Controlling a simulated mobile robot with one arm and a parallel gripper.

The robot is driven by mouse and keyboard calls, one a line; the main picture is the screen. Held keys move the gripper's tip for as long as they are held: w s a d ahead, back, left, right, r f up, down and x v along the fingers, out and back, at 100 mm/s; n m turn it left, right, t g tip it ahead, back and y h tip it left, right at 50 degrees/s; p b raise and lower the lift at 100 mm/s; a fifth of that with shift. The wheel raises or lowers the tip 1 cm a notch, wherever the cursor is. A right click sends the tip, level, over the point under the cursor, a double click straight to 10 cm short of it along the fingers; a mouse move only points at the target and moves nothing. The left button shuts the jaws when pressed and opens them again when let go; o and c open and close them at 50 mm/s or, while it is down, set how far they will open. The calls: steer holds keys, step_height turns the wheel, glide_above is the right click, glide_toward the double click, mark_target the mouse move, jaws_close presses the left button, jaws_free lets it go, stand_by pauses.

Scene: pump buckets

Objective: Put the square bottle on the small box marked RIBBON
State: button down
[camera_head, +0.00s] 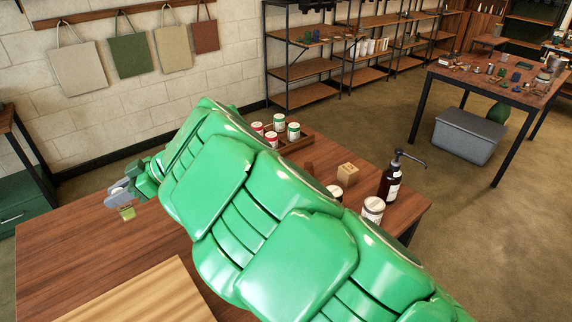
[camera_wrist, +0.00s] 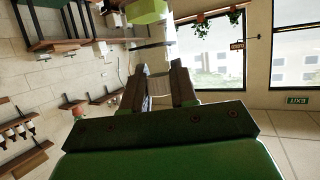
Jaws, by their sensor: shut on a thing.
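My gripper (camera_head: 120,196) is at the left, above the far left part of the wooden table (camera_head: 60,235). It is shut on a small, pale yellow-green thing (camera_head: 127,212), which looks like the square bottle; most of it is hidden. In the wrist view, my gripper's two fingers (camera_wrist: 161,70) stand slightly apart with a pale, see-through thing (camera_wrist: 160,86) between them. A small light-wood box (camera_head: 347,174) stands on the table, right of my green arm. I cannot read any mark on it, so I cannot tell whether it says RIBBON.
A dark pump bottle (camera_head: 392,185) and a white-labelled jar (camera_head: 373,210) stand near the wooden box. A tray (camera_head: 298,145) with several red- and green-labelled cans is behind it. A pale board (camera_head: 140,295) lies at the front. My arm hides the table's middle.

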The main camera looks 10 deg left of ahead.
steer(key=shift+r, duration=0.8)
steer(key=w+d+m+t, duration=0.2)
steer(key=w+m+t, duration=0.3)
steer(key=w, duration=0.6)
steer(key=w+d+m+t, duration=0.35)
steer(key=w+t, duration=0.25)
steer(key=w, duration=0.6)
steer(key=w+d+m+t+h, duration=0.65)
steer(key=w+d+m, duration=0.25)
steer(key=w+d, duration=0.55)
steer(key=w+d+m+h, duration=0.2)
steer(key=d+m+h, duration=0.25)
steer(key=d, duration=0.55)
steer(key=w+d+m+h, duration=0.35)
steer(key=d+h, duration=0.25)
steer(key=d, duration=0.3)
steer(key=s+d+m+g+h, duration=0.4)
steer(key=s+d+m, duration=0.1)
steer(key=d, duration=0.5)
steer(key=s+d+m+g+h, duration=0.4)
steer(key=s+d+m, duration=0.15)
steer(key=d, duration=0.45)
steer(key=w+f, duration=1.3)
steer(key=f, duration=0.1)
steer(key=shift+w+a+f, duration=0.2)
steer(key=shift+w+a, duration=0.1)
steer(key=shift+a, duration=0.15)
